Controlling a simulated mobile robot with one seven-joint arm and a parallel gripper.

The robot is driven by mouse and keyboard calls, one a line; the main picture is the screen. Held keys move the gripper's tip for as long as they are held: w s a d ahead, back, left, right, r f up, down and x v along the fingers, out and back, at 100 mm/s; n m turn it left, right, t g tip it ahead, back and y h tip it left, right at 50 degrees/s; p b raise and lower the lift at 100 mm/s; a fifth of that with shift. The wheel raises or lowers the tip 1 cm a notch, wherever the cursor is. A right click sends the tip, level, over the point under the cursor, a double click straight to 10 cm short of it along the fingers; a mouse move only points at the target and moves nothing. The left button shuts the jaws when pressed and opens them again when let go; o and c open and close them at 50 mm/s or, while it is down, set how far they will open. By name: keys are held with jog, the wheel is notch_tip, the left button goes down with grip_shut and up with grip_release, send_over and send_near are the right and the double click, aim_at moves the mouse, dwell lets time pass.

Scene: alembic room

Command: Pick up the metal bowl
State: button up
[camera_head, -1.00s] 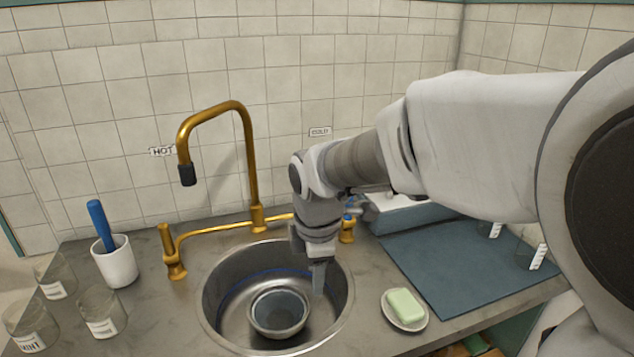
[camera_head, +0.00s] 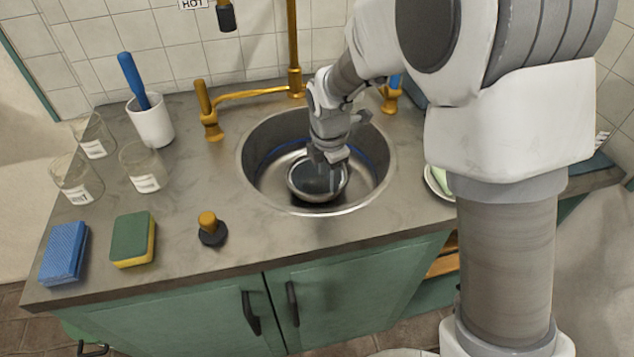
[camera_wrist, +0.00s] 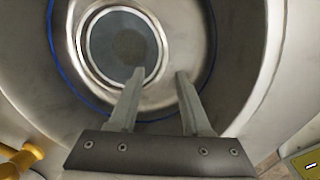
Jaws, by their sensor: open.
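The metal bowl (camera_head: 302,189) sits upright in the round metal sink (camera_head: 376,190), with dark water or a dark inside showing. In the wrist view the bowl (camera_wrist: 83,50) lies beyond my fingers, to the upper left. My gripper (camera_head: 327,168) points down into the sink over the bowl's right side and hides part of it. In the wrist view my gripper (camera_wrist: 160,74) is open with nothing between its fingers. The left fingertip overlaps the bowl's near rim in the picture; the right one is over bare sink floor. I cannot tell whether a finger touches the rim.
A brass tap (camera_head: 293,50) stands behind the sink. Glass jars (camera_head: 143,167), a white cup (camera_head: 151,121) with a blue handle, a blue sponge (camera_head: 63,252), a green sponge (camera_head: 133,239) and a stopper (camera_head: 211,230) stand left. A soap dish (camera_head: 434,184) is right, partly hidden.

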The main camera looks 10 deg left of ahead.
aim_at(331, 193)
jog(key=f, duration=0.2)
jog(key=w+f+b, duration=0.1)
jog(key=f, duration=0.4)
jog(key=shift+w+d+f+b, duration=0.2)
jog(key=shift+f+b, duration=0.1)
jog(key=shift+b, duration=0.1)
jog(key=shift+r, duration=0.1)
grip_shut()
jog(key=shift+s, duration=0.1)
dwell(0.8)
